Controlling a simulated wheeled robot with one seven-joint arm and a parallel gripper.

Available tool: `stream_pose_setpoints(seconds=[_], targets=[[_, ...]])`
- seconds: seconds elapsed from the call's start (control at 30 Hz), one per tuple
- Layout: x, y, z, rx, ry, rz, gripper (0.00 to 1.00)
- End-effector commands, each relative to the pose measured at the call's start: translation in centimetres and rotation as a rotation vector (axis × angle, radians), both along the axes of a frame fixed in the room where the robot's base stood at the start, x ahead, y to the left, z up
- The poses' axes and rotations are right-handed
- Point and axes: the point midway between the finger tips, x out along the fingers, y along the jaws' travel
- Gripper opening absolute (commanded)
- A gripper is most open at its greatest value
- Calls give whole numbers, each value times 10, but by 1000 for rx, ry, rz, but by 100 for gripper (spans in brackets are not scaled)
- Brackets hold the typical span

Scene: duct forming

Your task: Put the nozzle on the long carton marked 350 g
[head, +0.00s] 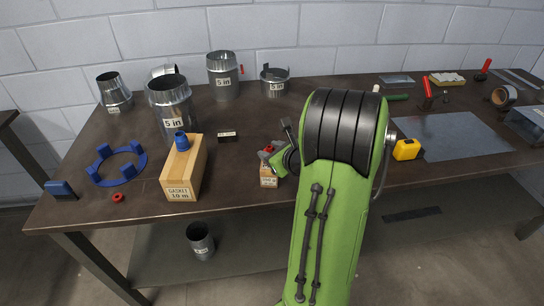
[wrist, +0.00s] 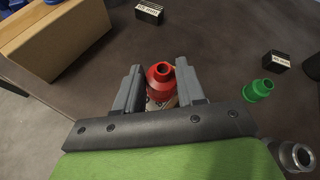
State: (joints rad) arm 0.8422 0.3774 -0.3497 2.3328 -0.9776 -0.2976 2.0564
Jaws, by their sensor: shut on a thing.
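My gripper (wrist: 162,90) is shut on a red nozzle-like piece (wrist: 160,74), with one grey finger on each side of it. In the head view the red piece (head: 268,150) shows just left of my arm, above a small tan carton (head: 268,182). That carton has a white label too small to read for certain; my gripper and arm hide part of it. I cannot tell whether the red piece touches the carton. A larger tan carton (head: 182,170), labelled GASKET 10 m, stands to the left with a blue nozzle-like piece (head: 181,141) on top.
A blue ring with upright tabs (head: 119,167) and a small red ring (head: 118,197) lie at the left. Several metal ducts (head: 222,78) stand at the back. A small black box (head: 227,137) sits mid-table. A green fitting (wrist: 257,90) lies right of my gripper. A yellow tape measure (head: 406,149) is further right.

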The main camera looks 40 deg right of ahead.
Motion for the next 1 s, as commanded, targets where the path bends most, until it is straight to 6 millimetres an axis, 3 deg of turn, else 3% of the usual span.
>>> stream_pose_setpoints(seconds=[0.23,0.27,0.4,0.77,1.0], targets=[[-1,0,-2,0,4,-1,5],[-1,0,-2,0,4,-1,42],[-1,0,-1,-1,4,0,63],[-3,0,5,-1,3,-3,65],[-56,8,33,-2,1,-9,65]])
